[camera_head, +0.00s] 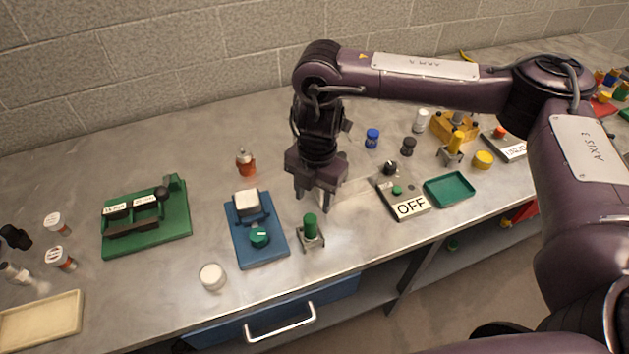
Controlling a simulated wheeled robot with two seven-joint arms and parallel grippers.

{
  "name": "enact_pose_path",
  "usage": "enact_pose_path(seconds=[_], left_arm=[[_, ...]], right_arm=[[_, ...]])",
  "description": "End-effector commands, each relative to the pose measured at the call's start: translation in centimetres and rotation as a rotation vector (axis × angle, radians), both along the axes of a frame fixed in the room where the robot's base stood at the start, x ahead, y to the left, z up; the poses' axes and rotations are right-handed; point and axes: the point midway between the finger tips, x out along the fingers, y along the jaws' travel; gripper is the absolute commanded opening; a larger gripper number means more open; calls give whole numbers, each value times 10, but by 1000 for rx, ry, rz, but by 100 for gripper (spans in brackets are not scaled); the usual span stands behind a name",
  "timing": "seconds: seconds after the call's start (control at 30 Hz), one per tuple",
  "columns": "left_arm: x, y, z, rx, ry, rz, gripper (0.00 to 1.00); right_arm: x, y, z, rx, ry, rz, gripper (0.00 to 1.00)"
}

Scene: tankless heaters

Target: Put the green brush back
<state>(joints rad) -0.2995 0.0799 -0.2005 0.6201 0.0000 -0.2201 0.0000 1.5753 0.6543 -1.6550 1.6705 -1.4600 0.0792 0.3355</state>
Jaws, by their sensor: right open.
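A green upright cylinder (310,224), which looks like the green brush, stands in a small grey metal holder (312,242) near the front of the bench. Its lower part is hidden in the holder. My right gripper (314,197) hangs pointing down just above and behind the green cylinder in the picture. Its two fingers are apart, with nothing seen between them. I cannot tell the exact gap between the fingers and the cylinder. My left gripper is not in view.
A blue device (262,247) with a green knob stands left of the holder, and a white round jar (212,276) near the edge. An OFF switch box (404,199) and an empty green tray (449,189) lie to the right. A grey wall (180,60) rises behind.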

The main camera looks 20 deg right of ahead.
Motion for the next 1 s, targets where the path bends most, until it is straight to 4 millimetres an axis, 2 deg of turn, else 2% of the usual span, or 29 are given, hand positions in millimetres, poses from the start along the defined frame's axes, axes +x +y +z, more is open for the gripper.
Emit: enact_pose_path(seconds=[0.1,0.3,1.0], left_arm=[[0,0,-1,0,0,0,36],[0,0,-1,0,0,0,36],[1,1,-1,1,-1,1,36]], right_arm=[[2,-2,19,-2,-4,0,49],[2,-3,35,-2,-1,0,49],[2,-2,37,-1,1,0,49]])
